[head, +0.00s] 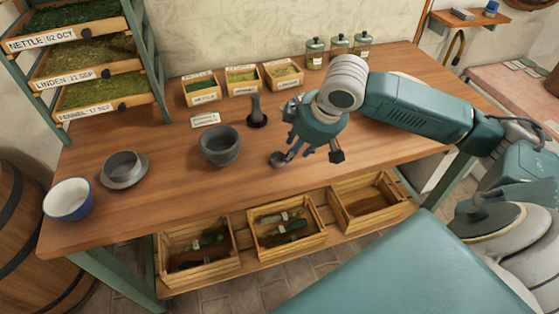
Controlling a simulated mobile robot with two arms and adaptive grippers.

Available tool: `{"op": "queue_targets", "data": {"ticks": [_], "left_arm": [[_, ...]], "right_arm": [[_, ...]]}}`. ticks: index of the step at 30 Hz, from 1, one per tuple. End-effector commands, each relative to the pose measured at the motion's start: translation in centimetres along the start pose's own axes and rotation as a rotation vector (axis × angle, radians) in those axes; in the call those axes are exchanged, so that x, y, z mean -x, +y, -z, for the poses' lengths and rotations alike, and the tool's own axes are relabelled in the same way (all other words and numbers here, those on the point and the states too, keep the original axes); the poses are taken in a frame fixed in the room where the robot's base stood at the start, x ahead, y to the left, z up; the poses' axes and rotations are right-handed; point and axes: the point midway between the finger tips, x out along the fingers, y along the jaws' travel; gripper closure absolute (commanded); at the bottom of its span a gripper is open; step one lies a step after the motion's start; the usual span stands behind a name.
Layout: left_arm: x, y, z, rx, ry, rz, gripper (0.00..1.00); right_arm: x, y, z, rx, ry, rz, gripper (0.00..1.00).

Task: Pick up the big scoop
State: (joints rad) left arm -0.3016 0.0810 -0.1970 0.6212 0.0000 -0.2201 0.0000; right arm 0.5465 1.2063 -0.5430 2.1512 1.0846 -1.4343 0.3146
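No second scoop shows clearly for comparing size. I cannot tell whether a finger touches the scoop. My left gripper is out of view.
The grey mortar (220,146) stands left of the scoop, with a dark pestle (256,110) upright behind. A grey cup on a saucer (124,170) and a blue-white bowl (68,199) stand left. Small wooden boxes (242,80) and jars (339,45) line the back.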

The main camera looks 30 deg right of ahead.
Motion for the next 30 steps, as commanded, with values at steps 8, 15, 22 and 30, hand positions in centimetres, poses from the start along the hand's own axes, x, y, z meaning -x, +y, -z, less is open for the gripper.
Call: {"op": "queue_targets", "data": {"ticks": [8,15,22,30], "left_arm": [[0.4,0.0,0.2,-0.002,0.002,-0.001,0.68],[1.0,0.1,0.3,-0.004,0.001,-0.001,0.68],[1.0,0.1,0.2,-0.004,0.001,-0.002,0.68],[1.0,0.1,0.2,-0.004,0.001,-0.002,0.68]], "right_arm": [[-2.4,0.1,0.2,0.000,0.000,0.000,0.65],[-5.9,0.4,0.5,0.001,-0.001,0.001,0.65],[-6.8,0.5,0.5,0.004,0.001,-0.001,0.65],[-6.8,0.5,0.5,0.003,0.001,-0.002,0.97]]}}
